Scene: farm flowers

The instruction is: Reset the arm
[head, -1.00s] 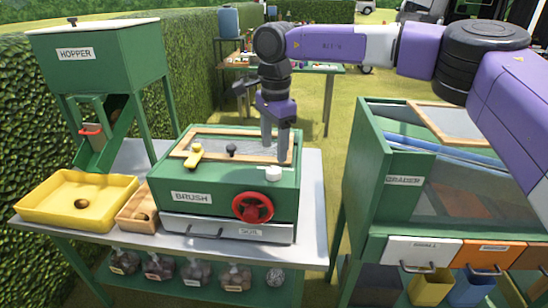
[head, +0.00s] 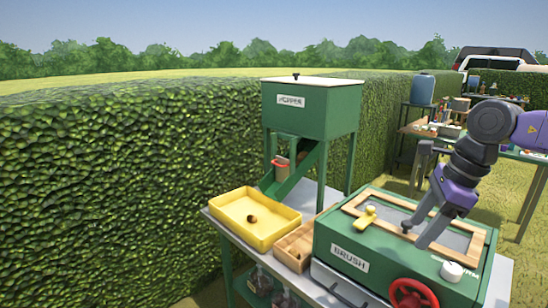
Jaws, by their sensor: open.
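My gripper (head: 424,232) hangs at the right of the head view, fingers pointing down and left. It is open and empty, in front of or over the top of the green brush machine (head: 349,256). Whether the fingertips touch its framed lid cannot be told. My arm reaches in from the right edge.
A green hopper (head: 312,110) with a chute stands behind a yellow tray (head: 253,217) holding one brown round object. A wooden box (head: 298,245) sits beside the brush machine. The machine has a red handwheel (head: 413,294) and white knob (head: 452,271). A tall hedge (head: 120,190) fills the left.

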